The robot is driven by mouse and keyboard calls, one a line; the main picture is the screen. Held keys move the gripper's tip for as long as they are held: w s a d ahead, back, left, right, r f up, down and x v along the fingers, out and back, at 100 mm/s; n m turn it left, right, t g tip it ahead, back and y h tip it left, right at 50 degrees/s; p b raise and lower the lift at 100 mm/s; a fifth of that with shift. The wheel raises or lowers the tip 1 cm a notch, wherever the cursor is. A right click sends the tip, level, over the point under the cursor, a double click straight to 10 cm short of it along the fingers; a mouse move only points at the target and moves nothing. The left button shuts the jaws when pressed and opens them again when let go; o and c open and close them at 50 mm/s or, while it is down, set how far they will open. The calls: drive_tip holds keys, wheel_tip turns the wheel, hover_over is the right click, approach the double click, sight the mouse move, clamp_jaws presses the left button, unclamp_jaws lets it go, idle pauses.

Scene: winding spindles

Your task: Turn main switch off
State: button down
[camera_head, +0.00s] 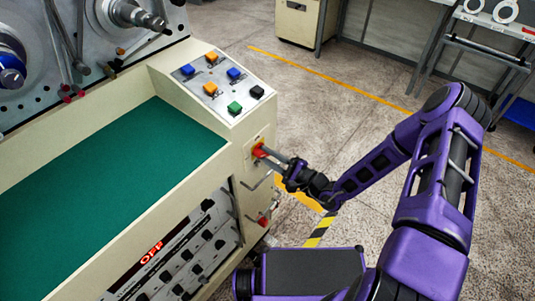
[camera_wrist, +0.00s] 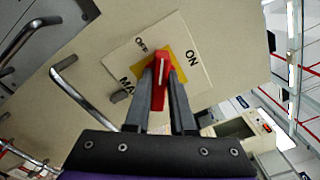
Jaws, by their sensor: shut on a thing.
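The main switch is a red rotary handle (camera_head: 259,151) on the end face of the cream machine cabinet. In the wrist view the red handle (camera_wrist: 162,68) sits on a yellow square within a pale plate (camera_wrist: 120,57) marked OFF, ON and a partly hidden "MA…". The handle's upper end points between OFF and ON, nearer to OFF. My gripper (camera_head: 270,153) reaches it from the right in the head view. In the wrist view my gripper (camera_wrist: 162,80) is shut on the handle, one finger each side.
Metal bar handles (camera_wrist: 63,72) stick out of the cabinet close to the switch. Another red knob (camera_head: 264,220) is lower on the same face. A sloped panel of coloured buttons (camera_head: 219,80) lies above. The floor (camera_head: 335,110) to the right is open.

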drive_tip(key=n, duration=0.3)
drive_tip(key=shift+a+f+n, duration=0.1)
drive_tip(key=shift+f+n, duration=0.1)
drive_tip(key=shift+n, duration=0.2)
drive_tip(key=shift+n+b, duration=0.7)
drive_tip(key=shift+n, duration=1)
drive_tip(key=c, duration=0.8)
unclamp_jaws()
drive_tip(key=shift+o, duration=0.2)
drive_tip(key=v, duration=1.7)
drive_tip(key=shift+s+b, duration=0.2)
drive_tip(key=shift+b, duration=0.1)
